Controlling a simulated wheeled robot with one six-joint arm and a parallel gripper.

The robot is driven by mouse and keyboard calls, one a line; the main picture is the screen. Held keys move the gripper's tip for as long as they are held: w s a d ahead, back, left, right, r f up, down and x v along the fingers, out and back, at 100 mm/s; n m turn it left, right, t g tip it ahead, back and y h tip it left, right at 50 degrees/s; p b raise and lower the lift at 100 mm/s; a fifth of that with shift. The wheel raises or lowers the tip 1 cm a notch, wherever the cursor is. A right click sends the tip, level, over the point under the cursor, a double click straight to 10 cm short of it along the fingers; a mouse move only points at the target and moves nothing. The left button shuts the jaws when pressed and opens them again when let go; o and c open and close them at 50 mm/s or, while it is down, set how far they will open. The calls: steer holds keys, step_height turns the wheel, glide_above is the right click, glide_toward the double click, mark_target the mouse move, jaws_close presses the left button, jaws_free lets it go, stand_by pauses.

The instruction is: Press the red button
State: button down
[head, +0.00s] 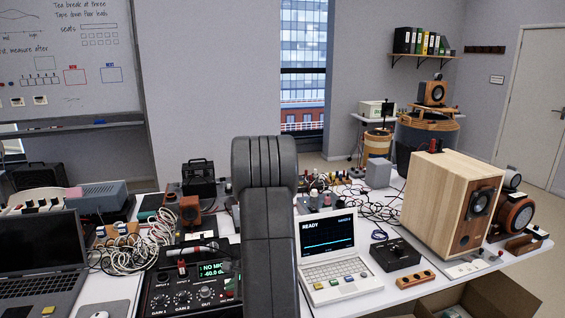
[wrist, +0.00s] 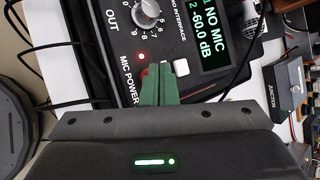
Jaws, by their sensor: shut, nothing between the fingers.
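The audio interface, a black box with knobs, shows in the head view (head: 160,303) and the wrist view (wrist: 113,50). Its screen reads "NO MIC" and "-60.0 dB". In the wrist view my gripper (wrist: 160,67) has green fingers closed together, with nothing between them. The tips are over the panel beside the "MIC POWER" label. A bit of red (wrist: 144,73) shows at the left finger's edge; the fingers hide most of that spot. A small lit red light (wrist: 141,56) is just beyond it. Contact cannot be told. In the head view my arm hides the gripper.
A laptop (head: 40,250) lies left of the interface. A white computer reading "READY" (head: 335,270) stands right of my arm. A black junction box (head: 395,254) and a wooden speaker (head: 437,203) are further right. Loose cables (head: 150,246) crowd the table behind the interface.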

steer(key=shift+r, duration=0.55)
step_height(320, 180, up, 6)
steer(key=p, duration=0.5)
steer(key=shift+f, duration=0.1)
